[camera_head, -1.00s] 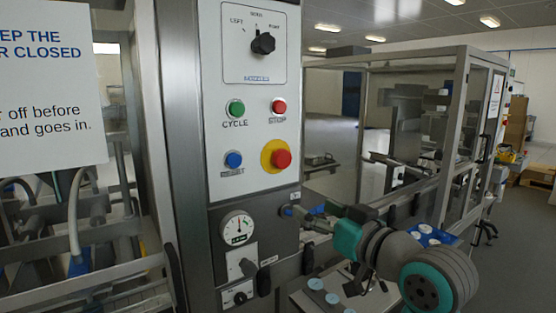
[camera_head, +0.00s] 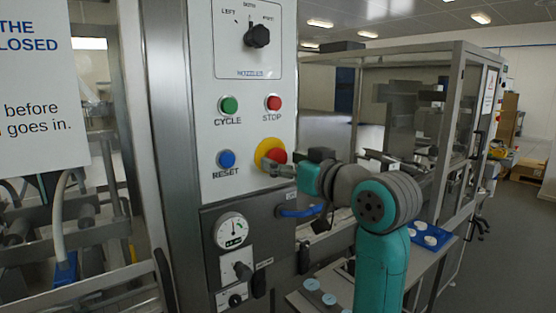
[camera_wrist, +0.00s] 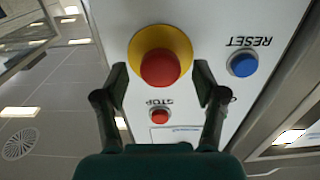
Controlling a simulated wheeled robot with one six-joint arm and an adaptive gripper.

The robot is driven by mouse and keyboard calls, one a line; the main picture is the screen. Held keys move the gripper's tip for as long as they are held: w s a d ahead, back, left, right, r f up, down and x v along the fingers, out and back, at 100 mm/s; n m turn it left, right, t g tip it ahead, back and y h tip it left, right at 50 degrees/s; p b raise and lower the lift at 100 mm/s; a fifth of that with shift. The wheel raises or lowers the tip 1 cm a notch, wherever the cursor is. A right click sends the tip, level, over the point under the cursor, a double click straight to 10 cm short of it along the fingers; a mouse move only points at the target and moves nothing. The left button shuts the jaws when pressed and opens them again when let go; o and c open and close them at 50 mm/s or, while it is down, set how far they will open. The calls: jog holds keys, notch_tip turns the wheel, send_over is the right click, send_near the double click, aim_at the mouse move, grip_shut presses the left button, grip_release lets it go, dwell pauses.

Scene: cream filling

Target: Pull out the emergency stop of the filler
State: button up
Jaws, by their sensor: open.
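The emergency stop is a red mushroom button (camera_head: 275,157) on a yellow round base (camera_head: 263,148), at the lower right of the white control panel (camera_head: 240,120). My gripper (camera_head: 278,168) is in front of it, at its lower right in the head view, and hides part of it. In the wrist view the red button (camera_wrist: 160,68) lies just beyond and between the two open fingertips (camera_wrist: 160,78), with the yellow base around it. The fingers do not appear closed on it. Whether they touch it I cannot tell.
Close by are the green CYCLE button (camera_head: 228,105), the red STOP button (camera_head: 273,103) and the blue RESET button (camera_head: 226,159). A black nozzle selector (camera_head: 257,36) is above. A gauge (camera_head: 231,231) and a blue handle (camera_head: 301,211) are below. A glazed machine frame (camera_head: 458,130) stands at right.

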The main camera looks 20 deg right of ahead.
jog(key=shift+x, duration=1.2)
